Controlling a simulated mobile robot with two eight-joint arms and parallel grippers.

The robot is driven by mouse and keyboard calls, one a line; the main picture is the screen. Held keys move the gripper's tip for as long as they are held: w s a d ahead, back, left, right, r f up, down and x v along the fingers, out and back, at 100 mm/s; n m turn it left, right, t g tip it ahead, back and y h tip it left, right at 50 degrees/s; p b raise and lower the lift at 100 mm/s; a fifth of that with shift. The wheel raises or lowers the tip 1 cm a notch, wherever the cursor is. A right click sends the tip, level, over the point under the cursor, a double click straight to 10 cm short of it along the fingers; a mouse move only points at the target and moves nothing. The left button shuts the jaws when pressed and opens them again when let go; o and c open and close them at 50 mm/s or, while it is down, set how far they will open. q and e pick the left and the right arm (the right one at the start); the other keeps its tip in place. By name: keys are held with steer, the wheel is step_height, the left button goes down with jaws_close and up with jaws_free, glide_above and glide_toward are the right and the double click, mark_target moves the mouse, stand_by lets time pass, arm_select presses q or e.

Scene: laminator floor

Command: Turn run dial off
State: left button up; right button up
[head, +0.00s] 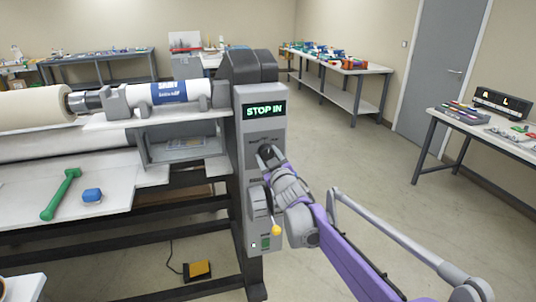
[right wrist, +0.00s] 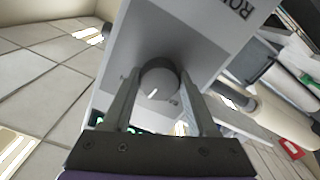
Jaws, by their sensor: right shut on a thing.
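The run dial (right wrist: 153,84) is a round grey knob with a short white pointer line on its face, on the light grey control panel (right wrist: 205,35) in the right wrist view. In the head view the dial is mostly hidden by my right gripper (head: 266,154), below the green display (head: 264,110) reading "STOP IN". My right gripper's two fingers stand on either side of the dial and are shut on it. The markings around the dial are too small or too covered to read. My left gripper is not in view.
Below the dial, the panel column (head: 248,190) carries a lever with a yellow knob (head: 276,230), close to my right wrist. A yellow pedal (head: 197,270) lies on the floor.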

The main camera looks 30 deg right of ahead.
steer(key=shift+n, duration=0.9)
steer(key=o, duration=1.4)
steer(key=v, duration=1.1)
steer(key=shift+a, duration=0.1)
